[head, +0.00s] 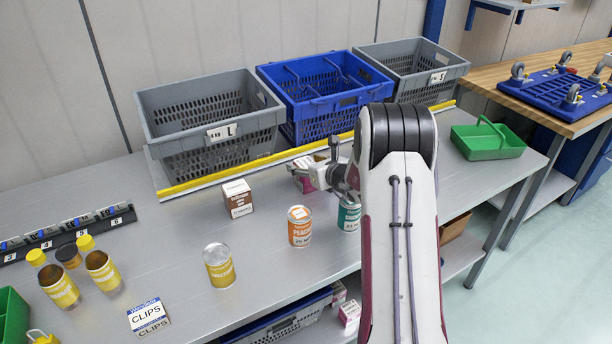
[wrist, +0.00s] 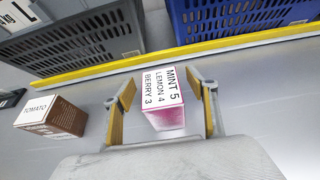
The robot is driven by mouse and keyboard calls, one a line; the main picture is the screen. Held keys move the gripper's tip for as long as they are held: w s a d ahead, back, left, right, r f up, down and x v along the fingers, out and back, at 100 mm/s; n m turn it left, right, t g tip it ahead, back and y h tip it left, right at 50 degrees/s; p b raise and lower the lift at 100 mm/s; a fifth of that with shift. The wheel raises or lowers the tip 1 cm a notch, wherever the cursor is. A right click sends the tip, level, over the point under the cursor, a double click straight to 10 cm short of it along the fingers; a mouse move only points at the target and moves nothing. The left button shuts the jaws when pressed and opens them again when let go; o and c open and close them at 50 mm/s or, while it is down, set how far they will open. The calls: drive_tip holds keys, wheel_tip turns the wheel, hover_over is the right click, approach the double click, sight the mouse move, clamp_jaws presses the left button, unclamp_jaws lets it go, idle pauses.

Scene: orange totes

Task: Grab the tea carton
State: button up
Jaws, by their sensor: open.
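The tea carton (wrist: 167,112) is a small pink and white box whose white face reads MINT 5, LEMON 4, BERRY 3. It stands on the grey bench, and in the head view (head: 303,184) my gripper partly hides it. My gripper (wrist: 163,88) is open, with one yellow-padded finger on each side of the carton in the wrist view. Gaps show between the carton and both fingers; I cannot tell how far down they reach. In the head view my gripper (head: 338,172) is low over the bench beside the carton.
A brown and white TOMATO box (head: 238,198) stands left of the carton. An orange-labelled can (head: 300,227) and a teal-labelled can (head: 349,217) stand in front. A yellow rail (head: 215,174) runs behind, before grey (head: 205,130) and blue (head: 315,95) crates.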

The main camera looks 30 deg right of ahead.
drive_tip(key=shift+c, duration=0.5)
drive_tip(key=c, duration=1.3)
drive_tip(key=shift+o, duration=0.2)
drive_tip(key=shift+r, duration=0.15)
drive_tip(key=shift+r, duration=4.9)
